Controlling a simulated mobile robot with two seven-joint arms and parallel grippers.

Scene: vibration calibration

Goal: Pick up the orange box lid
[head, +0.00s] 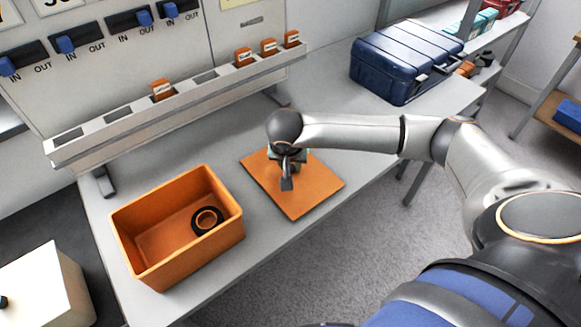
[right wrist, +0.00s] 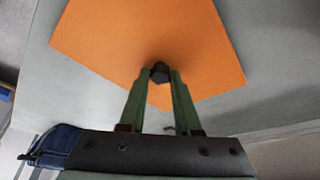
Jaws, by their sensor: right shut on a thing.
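The orange box lid (head: 317,190) is a flat square panel at the table's front edge, to the right of the open orange box (head: 190,262). My right gripper (head: 287,176) is over the middle of the lid, pointing down. In the right wrist view the lid (right wrist: 150,35) fills the upper middle, and the gripper's fingers (right wrist: 160,75) are closed on a small dark knob on it. From these views I cannot tell whether the lid touches the table. My left gripper is not in view.
The box holds a dark ring-shaped thing (head: 207,221). A grey rack (head: 120,126) with several orange blocks runs along the table's back. A dark blue case (head: 400,65) stands at the back right. A white box (head: 45,290) is at the lower left.

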